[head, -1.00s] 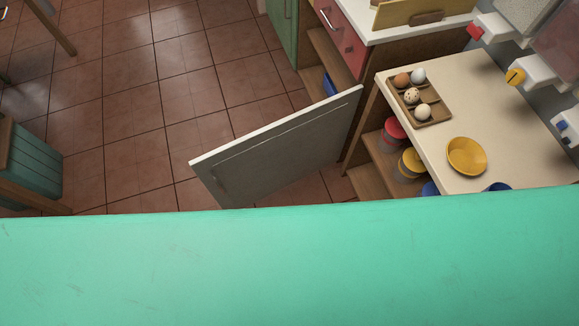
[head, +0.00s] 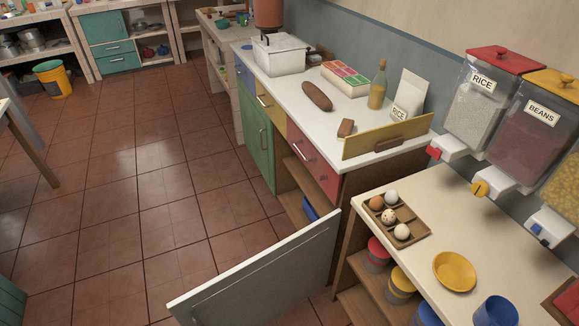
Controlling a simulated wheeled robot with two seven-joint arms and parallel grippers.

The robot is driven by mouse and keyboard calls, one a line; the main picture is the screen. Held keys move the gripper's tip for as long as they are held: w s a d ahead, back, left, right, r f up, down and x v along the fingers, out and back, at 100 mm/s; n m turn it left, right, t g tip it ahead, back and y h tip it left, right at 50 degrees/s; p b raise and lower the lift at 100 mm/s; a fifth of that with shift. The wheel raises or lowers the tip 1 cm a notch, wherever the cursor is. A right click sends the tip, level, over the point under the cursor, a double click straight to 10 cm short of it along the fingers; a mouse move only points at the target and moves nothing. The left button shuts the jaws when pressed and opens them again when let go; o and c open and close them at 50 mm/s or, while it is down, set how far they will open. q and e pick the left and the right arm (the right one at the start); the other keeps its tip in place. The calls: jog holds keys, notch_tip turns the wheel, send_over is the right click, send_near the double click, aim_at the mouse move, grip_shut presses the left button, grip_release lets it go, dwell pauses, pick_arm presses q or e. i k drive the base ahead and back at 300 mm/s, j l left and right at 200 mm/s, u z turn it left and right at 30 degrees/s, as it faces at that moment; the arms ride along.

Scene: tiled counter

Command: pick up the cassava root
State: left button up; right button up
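A brown, elongated root that looks like the cassava root (head: 317,96) lies on the white counter (head: 284,92). It is in the upper middle of the head view, between the white lidded box and the glass bottle. Nothing touches it that I can see. Neither of my grippers is in view.
A white lidded box (head: 279,54), a sectioned colored box (head: 346,78), a bottle (head: 377,86) and a rice bag (head: 409,95) stand around it. An open door panel (head: 270,275) juts over the floor. A nearer counter holds an egg tray (head: 412,226) and yellow bowl (head: 454,271).

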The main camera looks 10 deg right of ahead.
aim_at(316, 94)
jog(key=u, duration=0.4)
jog(key=j+u, duration=0.1)
jog(key=u, duration=1.2)
jog(key=i+u, duration=0.1)
jog(key=u, duration=0.75)
jog(key=i+z, duration=0.15)
jog(key=i, duration=0.3)
jog(key=i+j+z, duration=0.2)
jog(key=i, duration=0.25)
jog(key=i+z, duration=0.15)
jog(key=i, duration=0.3)
jog(key=i+j+z, duration=0.2)
jog(key=i, duration=0.2)
jog(key=i+l+z, duration=0.2)
jog(key=z, duration=0.25)
jog(key=i+z, duration=0.9)
jog(key=i+j+z, duration=0.15)
jog(key=z, duration=0.35)
jog(key=i+z, duration=0.35)
jog(key=i, duration=2.35)
jog(key=i+j, duration=0.15)
jog(key=i, duration=0.7)
jog(key=i+z, duration=0.15)
jog(key=z, duration=1.65)
